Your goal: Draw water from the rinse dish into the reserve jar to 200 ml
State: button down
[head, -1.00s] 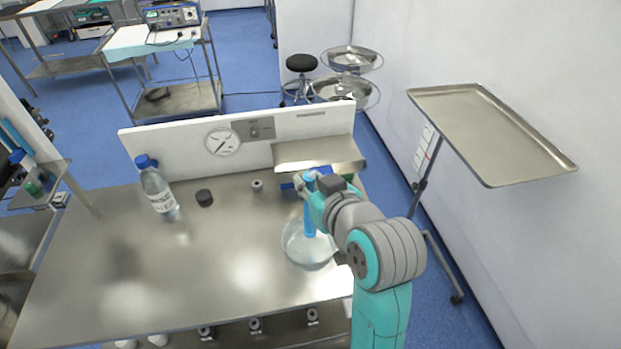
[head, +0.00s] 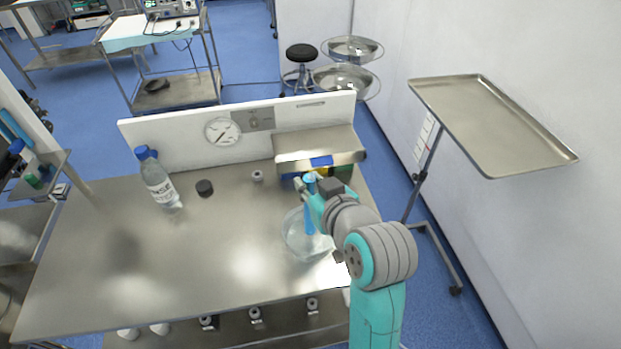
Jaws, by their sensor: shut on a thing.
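A clear round dish (head: 296,242) stands on the right part of the steel table in the head view. My gripper (head: 310,186) is shut on a slim blue wand-like tool (head: 309,218), held near its top. The tool is upright, and its lower end is inside the dish's outline. I cannot tell whether the tip touches the water or the bottom. My arm hides the dish's right side. A clear bottle with a blue cap (head: 160,183) and a partly legible label stands at the left. No jar with a readable 200 ml mark can be made out.
The steel table (head: 180,260) is clear at its middle and front. A black cap-like piece (head: 204,188) and a small metal fitting (head: 257,176) lie near the back panel, which bears a round gauge (head: 223,131). A steel shelf (head: 315,145) overhangs the back right.

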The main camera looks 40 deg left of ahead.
jog(key=shift+f, duration=1.5)
dwell(6.5)
